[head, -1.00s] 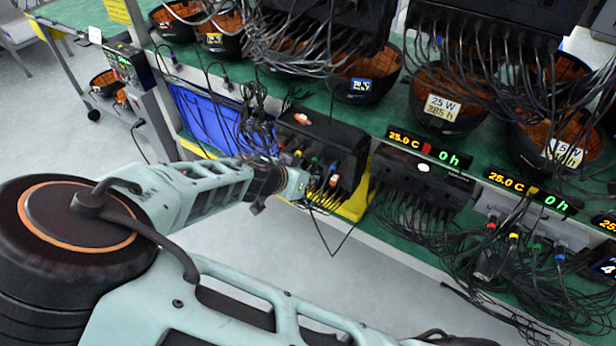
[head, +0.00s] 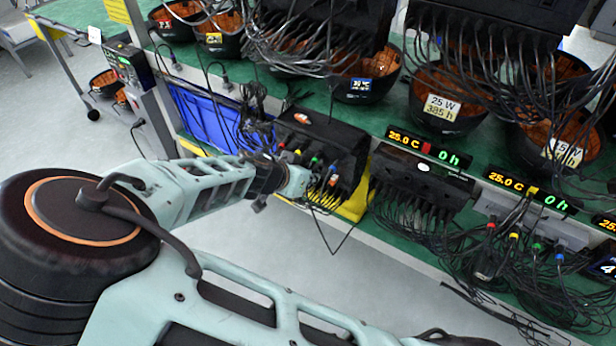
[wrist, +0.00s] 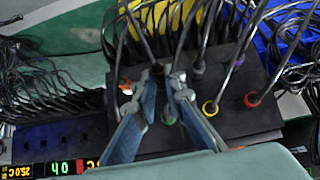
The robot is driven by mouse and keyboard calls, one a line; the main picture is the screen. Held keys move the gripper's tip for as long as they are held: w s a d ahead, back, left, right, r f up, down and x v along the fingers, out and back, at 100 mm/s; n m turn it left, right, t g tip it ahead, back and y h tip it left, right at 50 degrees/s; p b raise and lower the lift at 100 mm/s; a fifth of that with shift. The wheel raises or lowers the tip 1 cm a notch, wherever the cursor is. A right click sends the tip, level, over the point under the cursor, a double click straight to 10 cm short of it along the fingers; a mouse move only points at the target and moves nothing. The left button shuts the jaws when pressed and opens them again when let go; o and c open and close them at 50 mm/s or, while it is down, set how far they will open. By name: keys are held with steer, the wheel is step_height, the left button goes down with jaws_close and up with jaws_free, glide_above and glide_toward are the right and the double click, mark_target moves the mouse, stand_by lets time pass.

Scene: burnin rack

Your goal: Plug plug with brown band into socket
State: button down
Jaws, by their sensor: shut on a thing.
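My gripper (wrist: 165,84) is at the face of a black box in the wrist view. Its blue-grey fingers are shut on a dark plug (wrist: 157,70) whose cable runs upward; its band colour is not clear. A green-ringed spot (wrist: 168,118) on the box shows between the fingers; I cannot tell whether it is a socket. In the head view my gripper (head: 298,183) is beside the front of the black box (head: 325,133), and the held plug is hidden there. The target socket cannot be made out.
Many loose cables crowd around. A blue bin (head: 205,118) lies left of the box. Open floor lies in front.

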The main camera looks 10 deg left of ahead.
steer(key=shift+w+d, duration=0.3)
steer(key=shift+w, duration=0.45)
steer(key=c, duration=1.9)
jaws_free()
steer(key=v, duration=0.7)
steer(key=shift+s+r, duration=0.15)
steer(key=shift+s, duration=0.05)
